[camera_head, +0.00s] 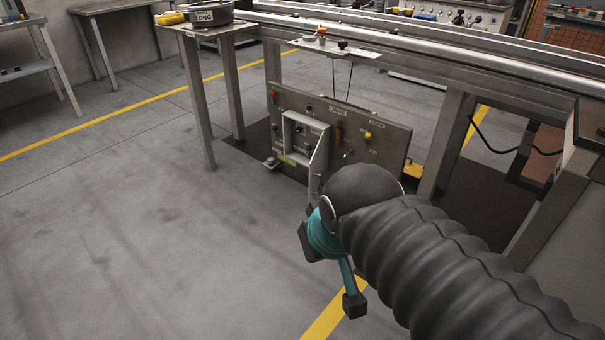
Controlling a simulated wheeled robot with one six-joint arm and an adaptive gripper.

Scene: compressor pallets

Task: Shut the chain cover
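An upright grey panel (370,150) stands under the conveyor frame, with small knobs and label plates on its face. On its left part is a pale, box-like recess (297,133) with dark fittings inside. A thin pale plate (320,158) stands out from the recess's right side toward me. It looks like the chain cover swung open, but I cannot read its label. My gripper (333,270), with teal and black parts, is in front of and below the panel, apart from the recess. My dark ribbed arm hides much of it, so its opening and any contact with the plate are unclear.
The conveyor's long rail (420,52) and its legs (199,105) frame the panel. A small bracket (270,162) sticks out at the panel's lower left.

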